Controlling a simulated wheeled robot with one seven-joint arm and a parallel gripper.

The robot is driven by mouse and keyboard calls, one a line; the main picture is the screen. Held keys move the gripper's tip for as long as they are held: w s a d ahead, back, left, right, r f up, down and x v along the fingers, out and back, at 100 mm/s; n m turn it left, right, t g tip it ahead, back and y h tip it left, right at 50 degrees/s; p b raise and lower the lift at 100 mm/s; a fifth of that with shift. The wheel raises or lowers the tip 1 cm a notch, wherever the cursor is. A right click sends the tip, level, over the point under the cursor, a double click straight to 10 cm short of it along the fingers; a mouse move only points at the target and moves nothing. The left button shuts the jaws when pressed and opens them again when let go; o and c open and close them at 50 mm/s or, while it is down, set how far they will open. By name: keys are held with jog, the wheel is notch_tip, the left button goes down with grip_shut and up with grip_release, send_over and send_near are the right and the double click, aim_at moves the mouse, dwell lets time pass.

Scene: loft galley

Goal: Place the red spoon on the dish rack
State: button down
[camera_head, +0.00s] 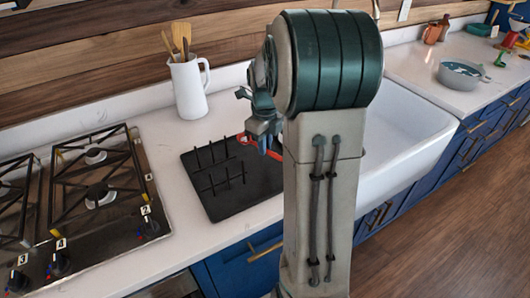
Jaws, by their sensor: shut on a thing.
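My gripper (265,142) is in the middle of the head view, partly hidden behind my arm. It is shut on the red spoon (275,154), of which only a red part shows beside the jaws. The rest of the spoon is hidden by my arm. The dish rack (225,196) is a black mat with upright prongs on the white counter. The gripper and spoon appear over or close to its right back corner. I cannot tell whether the spoon touches the rack.
A gas stove (95,195) stands left of the rack. A white pitcher (187,88) with wooden utensils stands behind the rack. A white sink (405,140) lies to the right. A grey pan (462,75) and small items sit on the far right counter.

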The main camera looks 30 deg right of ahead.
jog(key=shift+f, duration=1.8)
jog(key=shift+f, duration=0.1)
jog(key=c, duration=1.5)
grip_release()
jog(key=shift+o, duration=0.2)
